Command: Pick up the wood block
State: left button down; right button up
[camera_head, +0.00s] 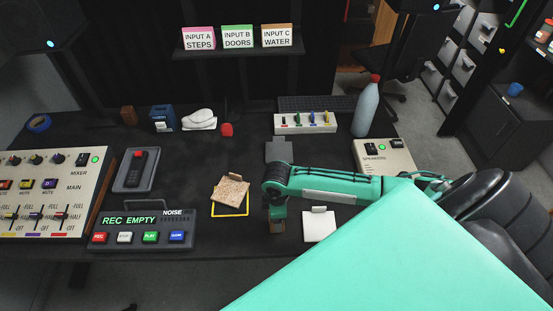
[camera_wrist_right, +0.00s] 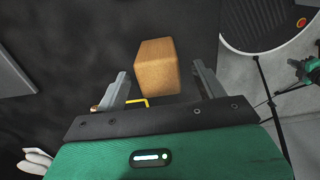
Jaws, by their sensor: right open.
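The wood block (camera_wrist_right: 157,68) is a plain light-brown block in the right wrist view. It lies between the two fingers of my right gripper (camera_wrist_right: 163,80), with a gap visible on both sides. In the head view the right gripper (camera_head: 278,229) points down at the dark table, and a small brown part of the block (camera_head: 277,226) shows at its tip. The rest of the block is hidden there. The right gripper is open.
A cork-like tile (camera_head: 230,190) rests by a yellow square outline left of the gripper. A white pad (camera_head: 319,226) lies to the right. The recorder box (camera_head: 143,229) and mixer (camera_head: 45,192) stand left, the speakers box (camera_head: 384,156) and a bottle (camera_head: 366,108) right.

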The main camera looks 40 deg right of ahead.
jog(key=shift+w+f+p, duration=0.1)
jog(key=shift+f+p, duration=0.55)
jog(key=shift+f, duration=1.8)
jog(key=c, duration=1.1)
